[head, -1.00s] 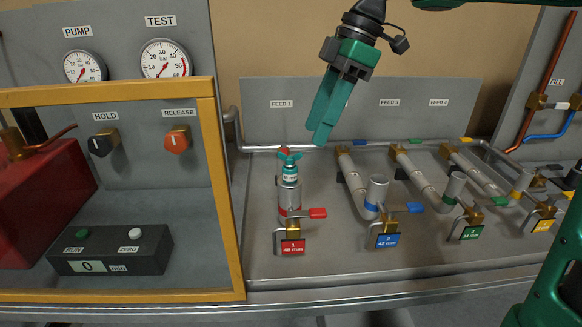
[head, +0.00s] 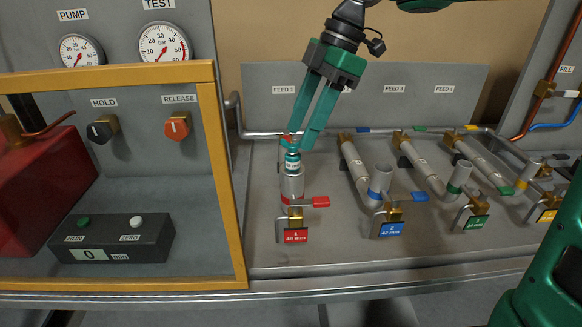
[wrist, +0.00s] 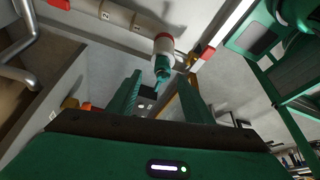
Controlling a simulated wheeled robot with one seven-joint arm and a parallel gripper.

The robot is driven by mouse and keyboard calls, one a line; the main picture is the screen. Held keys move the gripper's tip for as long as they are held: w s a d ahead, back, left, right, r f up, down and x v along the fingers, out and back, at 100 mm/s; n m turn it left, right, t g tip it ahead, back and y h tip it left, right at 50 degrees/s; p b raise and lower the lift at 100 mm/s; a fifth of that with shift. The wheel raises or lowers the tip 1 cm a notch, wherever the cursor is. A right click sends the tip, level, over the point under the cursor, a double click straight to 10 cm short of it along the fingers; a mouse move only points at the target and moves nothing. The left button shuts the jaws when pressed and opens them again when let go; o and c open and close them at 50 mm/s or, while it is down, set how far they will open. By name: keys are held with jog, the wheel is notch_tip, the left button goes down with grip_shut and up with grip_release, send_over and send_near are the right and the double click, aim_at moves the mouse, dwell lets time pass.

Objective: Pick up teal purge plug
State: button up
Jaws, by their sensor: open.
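The teal purge plug (head: 292,160) sits upright in the top of the red-banded grey pipe (head: 292,184) of feed 1. Its winged top is partly covered by my gripper in the head view. My gripper (head: 298,142) is open, with its two green fingers pointing down at the plug's top. In the wrist view the plug (wrist: 162,67) shows beyond and between the spread fingers (wrist: 160,90), with the pipe end behind it. The fingers are not closed on the plug. I cannot tell whether a finger touches it.
A red valve handle (head: 320,202) sticks out right of the feed 1 pipe. A blue-banded pipe (head: 381,180) stands further right. The yellow-framed guard (head: 226,190) stands close on the left. The bench front (head: 350,262) is clear.

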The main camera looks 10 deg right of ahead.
aim_at(297, 148)
jog(key=shift+x, duration=2.7)
jog(key=shift+d, duration=0.15)
grip_shut()
